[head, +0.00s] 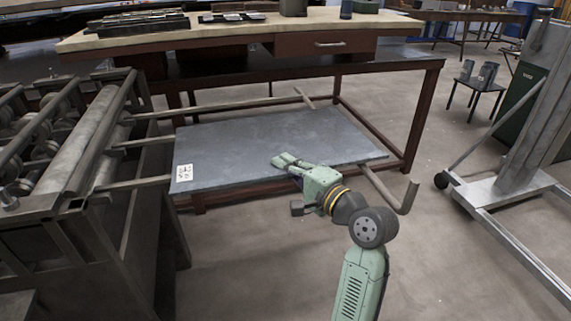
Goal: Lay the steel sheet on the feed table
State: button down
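The steel sheet (250,138) is a flat blue-grey plate with a small white label (184,173) at its left front corner. It lies roughly level across the bars of the feed table (142,183), which run out to the right from the roller machine. One bar shows behind the sheet, and one with a bent end (398,196) shows past its right corner. My gripper (284,161) is at the sheet's front edge, its fingers overlapping the sheet's surface. Whether the fingers grip the edge or only hover over it cannot be told.
The roller machine (85,150) stands at left. A workbench (240,36) with a wooden top and drawer is behind the sheet, its dark red frame (415,115) close to the sheet's right side. A wheeled metal lift (515,165) stands at right. The floor in front is clear.

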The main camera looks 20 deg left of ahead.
jog(key=c, duration=2.3)
grip_release()
jog(key=shift+f, duration=0.15)
jog(key=o, duration=0.5)
